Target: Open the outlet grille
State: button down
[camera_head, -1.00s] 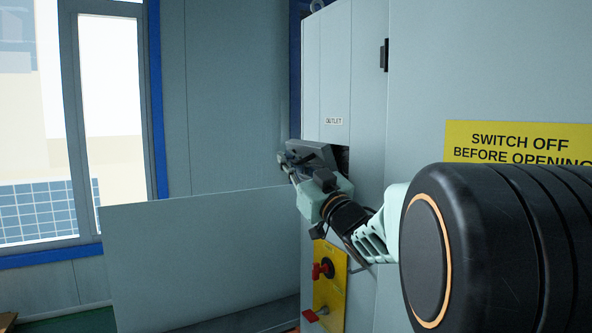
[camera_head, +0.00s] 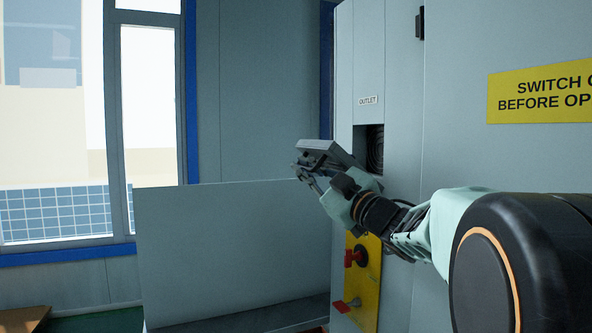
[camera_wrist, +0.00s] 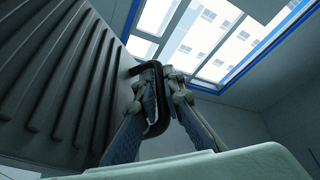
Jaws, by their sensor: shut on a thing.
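The outlet grille (camera_head: 328,153) is a grey panel swung out from the cabinet front, tilted, below the OUTLET label (camera_head: 368,100). Behind it shows a dark square opening (camera_head: 375,150) with a round ribbed part inside. In the wrist view the grille's slatted face (camera_wrist: 65,85) fills the left side. A dark bent handle (camera_wrist: 158,105) stands off the grille. My gripper (camera_wrist: 160,76) is shut on this handle. In the head view my gripper (camera_head: 312,180) is just below the grille, and the handle is hard to make out there.
A yellow panel (camera_head: 368,285) with red switches (camera_head: 350,257) is below my arm. A large grey sheet-like panel (camera_head: 230,250) stands left of the cabinet. A yellow warning sign (camera_head: 540,92) is at right. Windows (camera_head: 60,120) are at far left.

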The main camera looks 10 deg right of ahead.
notch_tip(320, 180, down, 10)
jog(key=n+g+y+b, duration=0.1)
jog(key=n+g+b, duration=0.2)
jog(key=n+b, duration=0.3)
jog(key=shift+n, duration=1.3)
jog(key=c, duration=2.3)
grip_release()
